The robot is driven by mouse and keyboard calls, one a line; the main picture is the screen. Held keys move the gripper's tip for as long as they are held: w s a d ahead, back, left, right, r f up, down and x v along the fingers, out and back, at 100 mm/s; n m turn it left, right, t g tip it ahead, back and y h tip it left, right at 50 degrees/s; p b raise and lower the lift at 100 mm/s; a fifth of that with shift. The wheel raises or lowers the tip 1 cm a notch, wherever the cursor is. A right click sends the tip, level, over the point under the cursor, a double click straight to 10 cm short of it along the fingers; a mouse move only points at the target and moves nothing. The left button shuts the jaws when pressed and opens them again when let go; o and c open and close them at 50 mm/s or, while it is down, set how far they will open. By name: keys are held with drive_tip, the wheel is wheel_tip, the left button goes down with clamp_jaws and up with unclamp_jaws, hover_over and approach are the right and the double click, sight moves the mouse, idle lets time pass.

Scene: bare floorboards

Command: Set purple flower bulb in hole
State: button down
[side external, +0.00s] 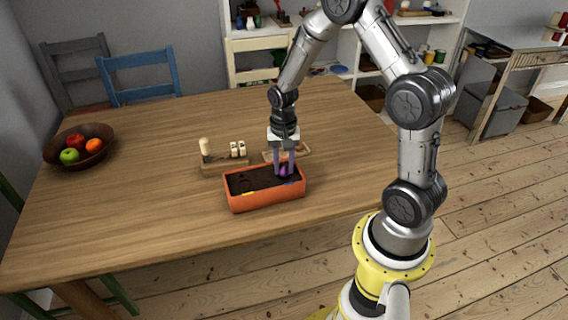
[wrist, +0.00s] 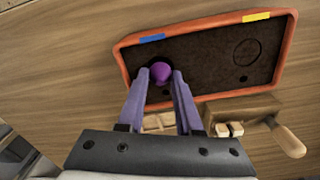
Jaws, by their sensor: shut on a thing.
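My gripper (side external: 285,170) points down over the right part of the orange planter box (side external: 262,202), which holds dark soil. Its purple fingers, also in the wrist view (wrist: 160,75), are shut on the purple flower bulb (wrist: 161,71). The bulb (side external: 284,171) sits between the fingertips, at or just above the soil; I cannot tell if it touches. In the wrist view, a dark hole shows partly around the bulb, near a blue mark (wrist: 151,38) on the planter rim. A round outline (wrist: 246,52) lies in the soil near a yellow mark (wrist: 256,16).
A wooden block (side external: 223,166) with an upright handle and small pale pieces stands behind the planter. A small wooden tray (side external: 300,153) is partly behind my gripper. A fruit bowl (side external: 80,148) is at the far left.

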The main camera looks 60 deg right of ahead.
drive_tip(key=shift+f, duration=0.4)
drive_tip(key=c, duration=0.5)
unclamp_jaws()
drive_tip(key=shift+r, duration=3.5)
